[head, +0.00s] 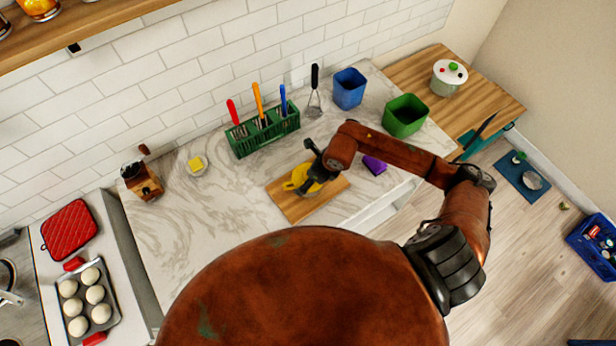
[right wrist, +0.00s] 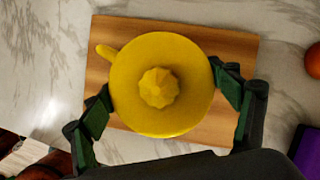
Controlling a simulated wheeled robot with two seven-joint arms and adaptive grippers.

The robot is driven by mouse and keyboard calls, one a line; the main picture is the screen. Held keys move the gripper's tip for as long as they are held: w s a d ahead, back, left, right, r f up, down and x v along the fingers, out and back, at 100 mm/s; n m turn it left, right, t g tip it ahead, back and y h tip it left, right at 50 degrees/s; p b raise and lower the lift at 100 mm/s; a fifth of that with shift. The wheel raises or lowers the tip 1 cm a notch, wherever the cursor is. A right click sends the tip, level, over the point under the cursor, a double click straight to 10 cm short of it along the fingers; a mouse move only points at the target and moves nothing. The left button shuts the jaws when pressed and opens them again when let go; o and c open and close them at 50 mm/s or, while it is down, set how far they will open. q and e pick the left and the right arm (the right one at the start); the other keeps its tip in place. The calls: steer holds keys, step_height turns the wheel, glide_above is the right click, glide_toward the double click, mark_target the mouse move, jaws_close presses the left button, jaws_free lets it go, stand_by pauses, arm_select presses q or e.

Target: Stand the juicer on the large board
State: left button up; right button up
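The yellow juicer (head: 298,177) is at the wooden board (head: 292,211) on the marble counter. In the right wrist view the juicer (right wrist: 160,88) shows from above, with its ribbed cone in the middle and its handle at upper left. The board (right wrist: 235,48) shows beneath it. My right gripper (head: 303,176) has a green-padded finger on each side of the juicer; in the right wrist view the fingers (right wrist: 161,80) meet its rim and look shut on it. The juicer's base is hidden, so I cannot tell whether it touches the board. My left gripper is out of view.
A green utensil rack (head: 265,133) stands behind the board. A purple item (head: 375,166) lies close to its right. Blue (head: 348,88) and green (head: 404,115) containers stand further right.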

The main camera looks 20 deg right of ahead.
steer(key=o, duration=0.3)
steer(key=shift+r, duration=0.1)
steer(key=b+v, duration=0.2)
steer(key=v, duration=1)
steer(key=shift+d, duration=0.1)
